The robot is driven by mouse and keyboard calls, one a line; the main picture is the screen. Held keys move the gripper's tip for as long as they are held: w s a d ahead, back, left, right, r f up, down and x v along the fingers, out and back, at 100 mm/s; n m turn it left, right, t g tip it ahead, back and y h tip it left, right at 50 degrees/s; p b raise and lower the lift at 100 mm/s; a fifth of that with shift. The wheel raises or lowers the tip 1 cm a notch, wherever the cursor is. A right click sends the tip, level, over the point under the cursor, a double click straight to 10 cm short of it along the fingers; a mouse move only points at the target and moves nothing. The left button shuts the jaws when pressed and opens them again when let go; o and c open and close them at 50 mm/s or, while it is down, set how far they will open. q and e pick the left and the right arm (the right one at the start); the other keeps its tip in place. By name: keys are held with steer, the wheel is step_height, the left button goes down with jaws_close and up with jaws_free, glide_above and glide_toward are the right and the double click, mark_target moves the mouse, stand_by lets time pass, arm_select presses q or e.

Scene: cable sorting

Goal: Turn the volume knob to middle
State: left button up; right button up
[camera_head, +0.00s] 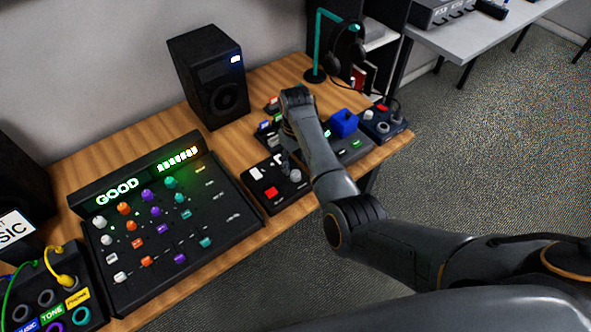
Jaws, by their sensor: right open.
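A small black control box (261,189) lies on the wooden desk. It carries a red button (271,193), a white switch (257,173) and a pale round knob (295,176). Its labels are too small to read, so I cannot tell whether this knob is the volume knob. My right gripper (286,166) points down over the back of this box, close to the pale knob. It is open, partly hidden by my own forearm, and I cannot tell whether it touches anything. My left gripper is out of view.
A black mixer (218,229) with several coloured knobs and a lit "GOOD" display (117,191) stands left of the box. A speaker (208,76) stands behind. A blue block (343,122) and a black pedal (381,124) sit to the right. A headphone stand (317,60) is at the back.

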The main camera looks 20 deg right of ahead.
mark_target(296, 173)
step_height(296, 173, down, 5)
steer(key=shift+f, duration=0.1)
stand_by(0.3)
jaws_close()
